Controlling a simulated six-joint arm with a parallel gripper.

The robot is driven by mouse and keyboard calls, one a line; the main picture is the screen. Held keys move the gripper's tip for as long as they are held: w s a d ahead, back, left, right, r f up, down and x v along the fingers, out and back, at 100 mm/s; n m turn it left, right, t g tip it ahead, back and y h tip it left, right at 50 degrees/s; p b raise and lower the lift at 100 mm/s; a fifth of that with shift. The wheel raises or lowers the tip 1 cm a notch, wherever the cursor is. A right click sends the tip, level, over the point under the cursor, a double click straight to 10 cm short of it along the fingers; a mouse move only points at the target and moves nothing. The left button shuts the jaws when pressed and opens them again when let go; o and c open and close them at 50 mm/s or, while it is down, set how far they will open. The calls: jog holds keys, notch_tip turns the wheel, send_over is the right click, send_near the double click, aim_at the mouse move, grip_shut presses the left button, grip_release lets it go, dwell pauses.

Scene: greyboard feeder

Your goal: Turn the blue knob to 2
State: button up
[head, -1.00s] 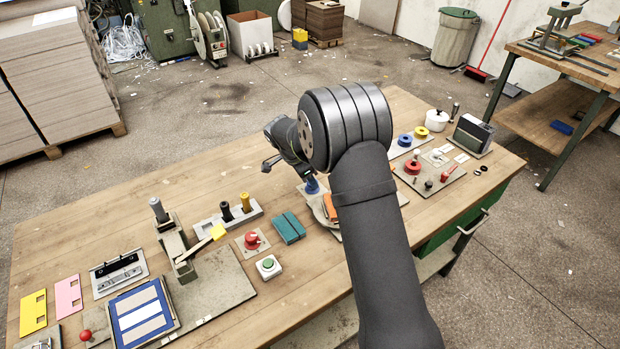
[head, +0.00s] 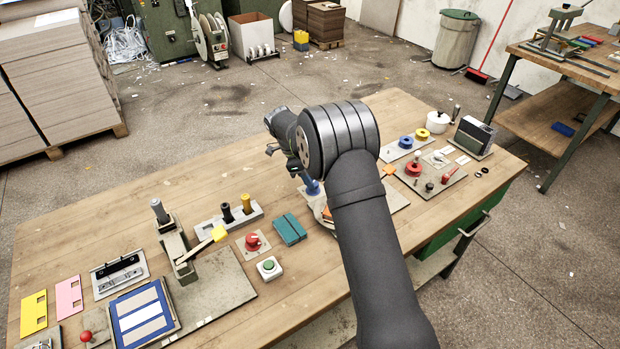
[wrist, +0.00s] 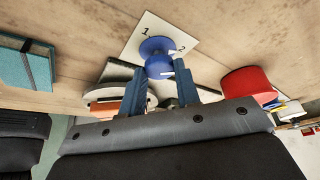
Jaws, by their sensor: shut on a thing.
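The blue knob (wrist: 157,47) stands on a white plate (wrist: 131,48) marked 1 and 2 in the wrist view. A white mark shows on the knob's near part, towards the 2 side. My gripper (wrist: 160,68) has one finger on each side of the knob and is shut on it. In the head view my dark arm and wrist cover most of this spot. A blue part (head: 312,187) shows just below the wrist there; I cannot tell if it is knob or finger. The plate's numbers are hidden in that view.
A red round thing (wrist: 247,84) is right of the fingers in the wrist view. Bare wood lies behind the gripper.

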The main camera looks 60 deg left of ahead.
dwell(0.4)
jog(key=o, duration=1)
jog(key=shift+c, duration=0.2)
jog(key=v, duration=1.7)
jog(key=shift+r, duration=0.2)
jog(key=shift+f, duration=0.15)
jog(key=x, duration=1.7)
jog(key=shift+f, duration=0.1)
